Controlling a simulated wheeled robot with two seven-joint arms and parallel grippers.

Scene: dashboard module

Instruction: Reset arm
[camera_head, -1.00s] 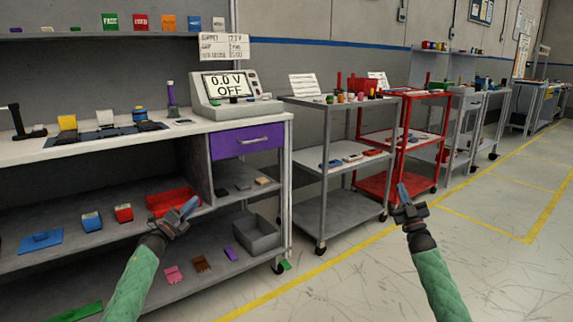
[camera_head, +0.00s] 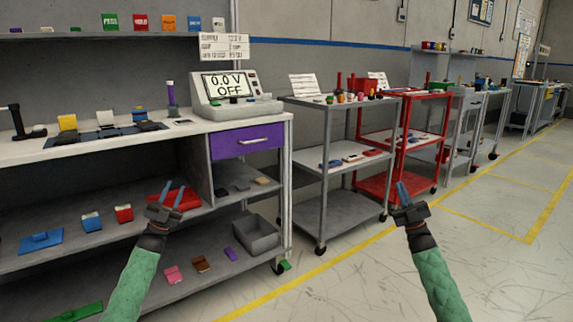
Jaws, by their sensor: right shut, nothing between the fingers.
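My left gripper (camera_head: 172,192) is raised in front of the workbench's middle shelf, with its two fingers apart and nothing seen between them. It overlaps the red tray (camera_head: 188,199) on that shelf in the picture; I see no contact.
The workbench (camera_head: 190,127) on the left carries a meter reading 0.0 V OFF (camera_head: 228,88) above a purple drawer (camera_head: 246,142). A grey bin (camera_head: 257,236) stands on its bottom shelf. A grey cart (camera_head: 342,206) and a red cart (camera_head: 412,184) stand to the right. Floor at right is clear.

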